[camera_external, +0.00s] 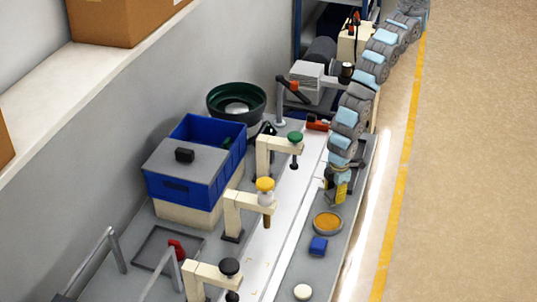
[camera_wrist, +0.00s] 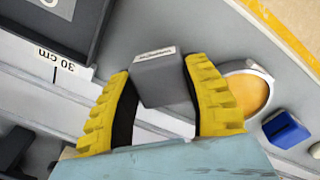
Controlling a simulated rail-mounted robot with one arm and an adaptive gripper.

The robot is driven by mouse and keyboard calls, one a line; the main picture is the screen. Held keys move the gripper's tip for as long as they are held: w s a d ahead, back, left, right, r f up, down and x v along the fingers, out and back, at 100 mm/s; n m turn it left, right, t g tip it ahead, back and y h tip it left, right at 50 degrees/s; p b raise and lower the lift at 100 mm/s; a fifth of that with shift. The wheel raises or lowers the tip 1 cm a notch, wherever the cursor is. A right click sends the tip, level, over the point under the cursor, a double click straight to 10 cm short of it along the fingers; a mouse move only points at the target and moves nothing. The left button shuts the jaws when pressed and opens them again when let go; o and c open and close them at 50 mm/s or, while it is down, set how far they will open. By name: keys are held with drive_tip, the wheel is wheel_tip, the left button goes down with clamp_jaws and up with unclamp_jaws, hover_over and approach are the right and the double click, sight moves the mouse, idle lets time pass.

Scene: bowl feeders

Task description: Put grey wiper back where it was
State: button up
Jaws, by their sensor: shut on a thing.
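The grey wiper (camera_wrist: 162,84), a small grey block with a white label on one edge, sits between the two yellow fingers of my gripper (camera_wrist: 160,72) in the wrist view. The fingers press on its two sides. In the external view my gripper (camera_external: 337,190) is low over the right side of the bench, just behind the orange dish (camera_external: 327,223). The wiper cannot be made out there. The wrist view shows the orange dish (camera_wrist: 248,92) right of the fingers. I cannot tell whether the wiper touches the bench.
A blue block (camera_external: 318,246) and a white disc (camera_external: 302,292) lie in front of the dish. Cream stands with green (camera_external: 295,137), yellow (camera_external: 265,184) and black (camera_external: 229,266) knobs line the white strip to the left. A blue bin (camera_external: 195,165) stands farther left.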

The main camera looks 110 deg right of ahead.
drive_tip(key=shift+a+f, duration=0.1)
drive_tip(key=shift+f, duration=0.55)
drive_tip(key=shift+f, duration=0.15)
drive_tip(key=o, duration=1.1)
drive_tip(key=shift+w+r, duration=0.15)
drive_tip(key=shift+r, duration=0.6)
drive_tip(key=shift+s+a+r+p, duration=0.15)
drive_tip(key=shift+r+p, duration=0.3)
drive_tip(key=shift+r, duration=2.3)
drive_tip(key=shift+s+a+r+p, duration=0.1)
drive_tip(key=shift+r+p, duration=0.3)
drive_tip(key=shift+r, duration=2.3)
